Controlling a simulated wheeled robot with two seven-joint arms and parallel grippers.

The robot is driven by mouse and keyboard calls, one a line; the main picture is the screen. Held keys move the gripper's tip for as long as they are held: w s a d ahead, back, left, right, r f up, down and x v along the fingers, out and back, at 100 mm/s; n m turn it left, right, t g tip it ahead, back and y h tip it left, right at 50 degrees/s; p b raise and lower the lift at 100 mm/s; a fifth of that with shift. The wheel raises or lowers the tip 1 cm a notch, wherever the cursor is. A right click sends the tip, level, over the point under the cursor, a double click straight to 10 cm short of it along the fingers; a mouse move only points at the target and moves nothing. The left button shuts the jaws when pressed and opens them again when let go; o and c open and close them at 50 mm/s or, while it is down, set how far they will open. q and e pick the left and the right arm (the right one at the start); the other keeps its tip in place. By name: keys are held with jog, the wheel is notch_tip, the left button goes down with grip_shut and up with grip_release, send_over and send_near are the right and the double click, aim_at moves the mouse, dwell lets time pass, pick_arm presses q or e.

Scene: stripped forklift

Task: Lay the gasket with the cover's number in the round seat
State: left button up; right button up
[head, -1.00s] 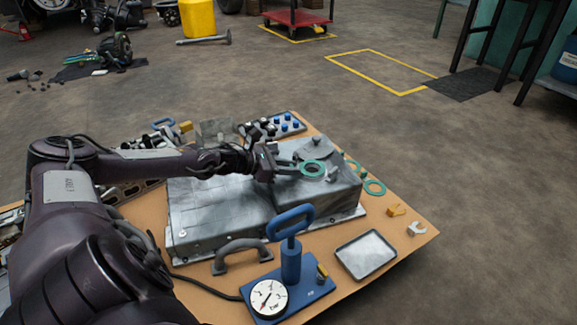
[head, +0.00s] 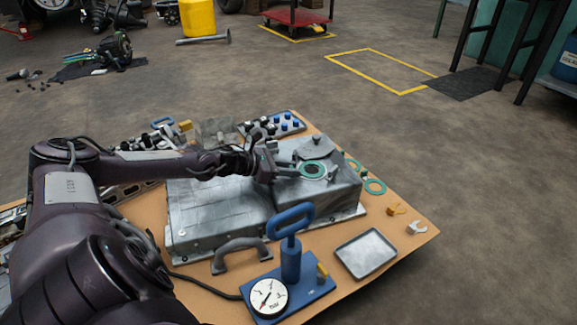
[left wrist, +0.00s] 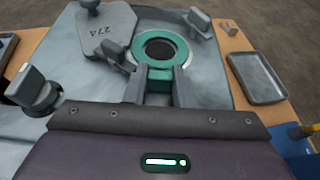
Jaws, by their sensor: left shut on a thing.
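My left gripper (head: 285,172) is shut on the tab of a green ring gasket (head: 313,162). In the left wrist view the gripper (left wrist: 160,92) grips the tab, and the gasket (left wrist: 181,52) lies around the dark round opening (left wrist: 162,47) of the seat, within its pale rim. I cannot tell whether the gasket touches the seat. The grey cover (left wrist: 92,42) beside it bears the number 274. The cover (head: 300,151) also shows in the head view on the grey housing (head: 220,203). My right gripper is not in view.
Two more green gaskets, one nearer (head: 375,187), lie on the table right of the housing. A metal tray (head: 366,255) and a blue pump with a gauge (head: 268,297) stand in front. Clamp-like tabs (left wrist: 197,22) stand close around the seat.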

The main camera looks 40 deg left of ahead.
pick_arm(q)
jog(key=o, duration=0.8)
jog(key=shift+o, duration=1.2)
jog(key=shift+a, duration=0.2)
jog(key=shift+r, duration=0.1)
jog(key=p+v, duration=0.5)
jog(key=v, duration=0.1)
jog(key=shift+s+r, duration=0.15)
jog(key=shift+s, duration=0.15)
jog(key=shift+s+a, duration=0.1)
jog(key=shift+s, duration=0.4)
